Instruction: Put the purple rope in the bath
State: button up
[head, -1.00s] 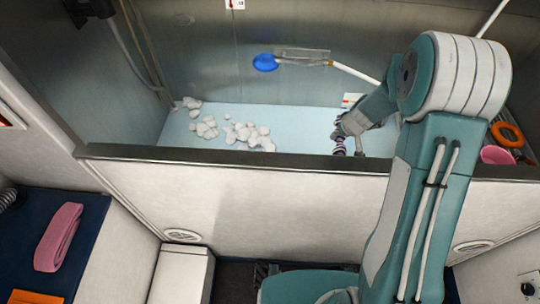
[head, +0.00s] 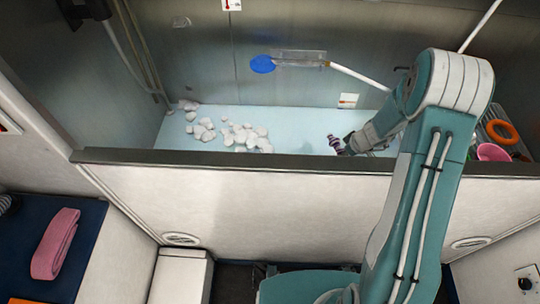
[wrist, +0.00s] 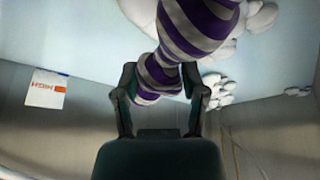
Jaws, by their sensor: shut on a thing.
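The purple rope (wrist: 195,30) has purple and white stripes and fills the upper middle of the wrist view. My gripper (wrist: 160,80) is shut on it, with one finger on each side of the rope. In the head view the rope (head: 335,143) is small and sticks out to the left of my gripper (head: 347,147). The bath (head: 180,125) has a pale blue floor and a dark front rim. My gripper and the rope are over its right half, behind the rim. I cannot tell whether the rope touches the bath floor.
White foam clumps (head: 238,135) lie on the left half of the bath floor. A blue round brush or sprayer head (head: 262,64) is at the back wall. An orange ring (head: 502,131) and a pink bowl (head: 493,152) sit at the right. A pink towel (head: 55,243) lies at the lower left.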

jog(key=w+a+f, duration=0.3)
jog(key=w+f, duration=0.1)
jog(key=w, duration=0.3)
send_over(314, 149)
jog(key=s+d, duration=0.1)
notch_tip(314, 149, down, 6)
jog(key=shift+r, duration=0.2)
jog(key=shift+w+f, duration=0.15)
jog(key=shift+f, duration=1.55)
jog(key=shift+f, duration=0.1)
jog(key=o, duration=1.2)
